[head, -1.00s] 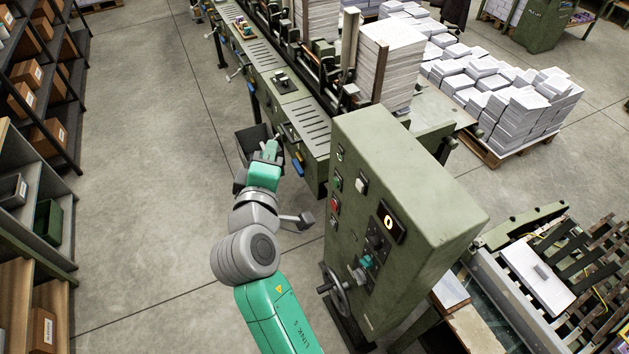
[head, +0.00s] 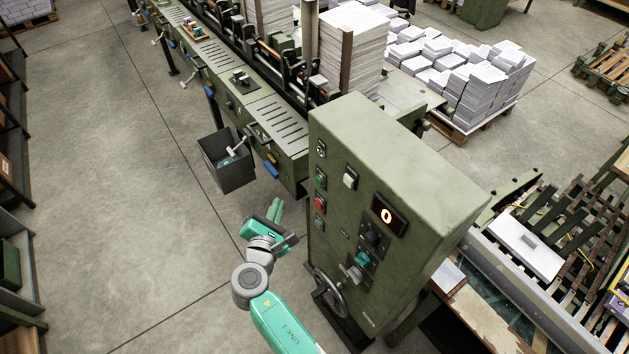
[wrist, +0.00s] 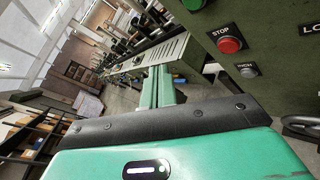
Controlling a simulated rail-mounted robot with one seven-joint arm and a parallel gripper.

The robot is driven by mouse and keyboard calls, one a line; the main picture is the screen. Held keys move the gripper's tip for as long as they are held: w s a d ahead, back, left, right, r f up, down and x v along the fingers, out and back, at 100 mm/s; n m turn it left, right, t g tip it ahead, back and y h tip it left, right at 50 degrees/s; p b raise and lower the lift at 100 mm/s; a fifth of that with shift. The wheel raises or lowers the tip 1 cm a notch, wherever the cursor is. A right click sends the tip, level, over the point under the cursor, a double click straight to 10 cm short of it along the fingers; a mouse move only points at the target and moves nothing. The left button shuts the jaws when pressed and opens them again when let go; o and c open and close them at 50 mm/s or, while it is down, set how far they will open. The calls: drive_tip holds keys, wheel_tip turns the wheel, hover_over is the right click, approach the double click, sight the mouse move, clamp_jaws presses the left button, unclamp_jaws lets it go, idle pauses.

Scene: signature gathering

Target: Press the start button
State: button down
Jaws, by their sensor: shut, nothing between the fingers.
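The start button is likely the green button (head: 320,180) on the left column of the green control cabinet (head: 345,130), above the red stop button (head: 319,203). In the wrist view the green button (wrist: 193,4) is cut off at the top edge, and the red button (wrist: 229,45) below it is labelled STOP. My gripper (head: 277,205) is in front of the cabinet, left of and a little below the buttons, apart from them. Its fingers also show in the wrist view (wrist: 160,72), shut and empty, pointing past the panel towards the machine line.
A handwheel (head: 329,292) sticks out low on the cabinet, near my arm. The floor at left is clear.

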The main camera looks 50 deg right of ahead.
sight(319, 181)
drive_tip(key=s+d, duration=0.2)
drive_tip(key=d, duration=0.6)
drive_tip(key=shift+d, duration=0.25)
idle(1.9)
drive_tip(key=shift+d, duration=0.45)
drive_tip(key=shift+s+d, duration=0.15)
drive_tip(key=shift+d, duration=0.3)
idle(0.5)
idle(0.3)
drive_tip(key=shift+a, duration=0.8)
drive_tip(key=shift+w+a, duration=0.1)
drive_tip(key=shift+w, duration=0.1)
